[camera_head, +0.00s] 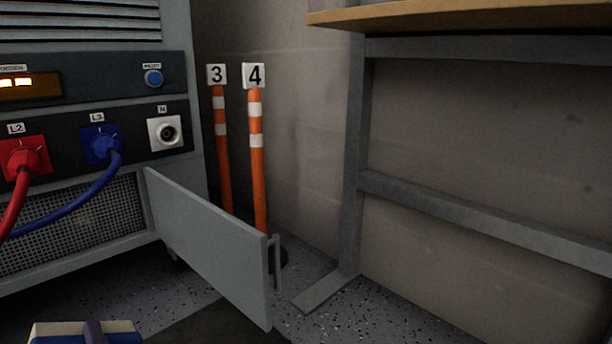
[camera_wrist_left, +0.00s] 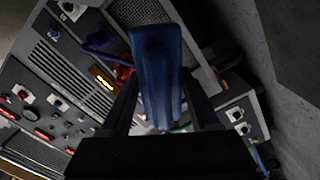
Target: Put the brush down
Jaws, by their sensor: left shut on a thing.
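The brush (camera_wrist_left: 155,62) shows in the left wrist view as a blue, rounded, handle-like piece. My left gripper (camera_wrist_left: 160,90) is shut on it, with a dark finger on each side. I cannot make out its bristles. The brush is held up in front of the wrist camera and hides part of the cabinet behind. My right gripper is in neither view.
A grey cabinet (camera_head: 95,75) with red and blue plugged cables stands left, its panel door (camera_head: 210,245) swung open. Orange posts 3 (camera_head: 223,160) and 4 (camera_head: 258,180) lean by the wall. A wooden-topped bench (camera_head: 470,17) is right. A cream-and-blue item (camera_head: 55,332) is cut off below.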

